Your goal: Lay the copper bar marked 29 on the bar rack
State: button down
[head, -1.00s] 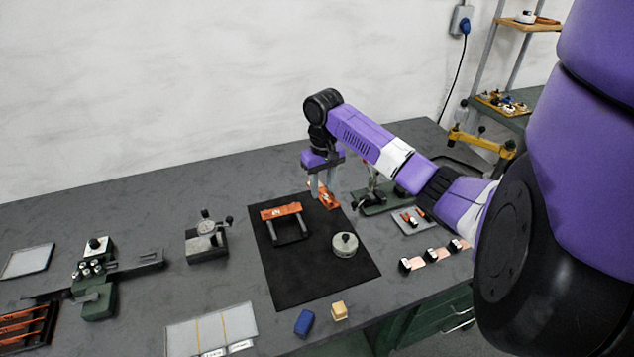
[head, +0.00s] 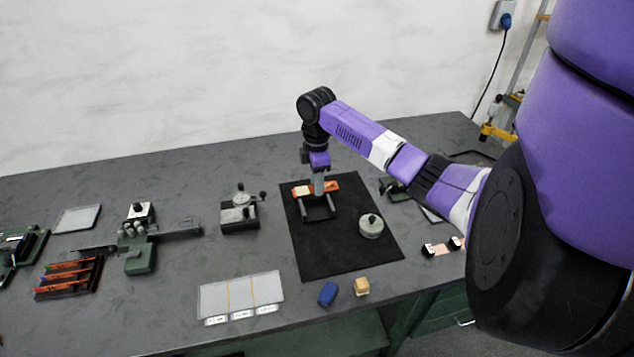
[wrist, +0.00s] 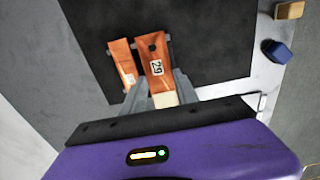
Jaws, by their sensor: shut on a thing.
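The copper bar marked 29 (wrist: 155,62) is between the fingers of my gripper (wrist: 161,90), which is shut on it. Its number label faces the wrist camera, a dark hole shows near its far end, and a pale part lies by the fingers. Another copper bar (wrist: 123,65) lies close beside it on the left. In the head view my gripper (head: 319,191) is down at the bar rack (head: 332,206) on the black mat. The two bars overlap there, and I cannot tell whether bar 29 touches the rack.
A round metal weight (head: 371,227) stands right of the rack. A blue block (head: 328,294) and a tan block (head: 362,286) lie in front of the mat. A dial gauge stand (head: 240,211) is on the left. The front part of the mat (head: 335,255) is clear.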

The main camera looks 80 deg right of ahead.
jog(key=shift+d+f+b, duration=0.1)
jog(key=shift+f+b, duration=2.1)
jog(key=shift+f, duration=0.35)
jog(key=shift+f, duration=1.15)
jog(key=c, duration=1.3)
grip_release()
jog(key=shift+o, duration=0.2)
jog(key=shift+r, duration=0.2)
jog(key=shift+r+p, duration=1.35)
jog(key=o, duration=0.6)
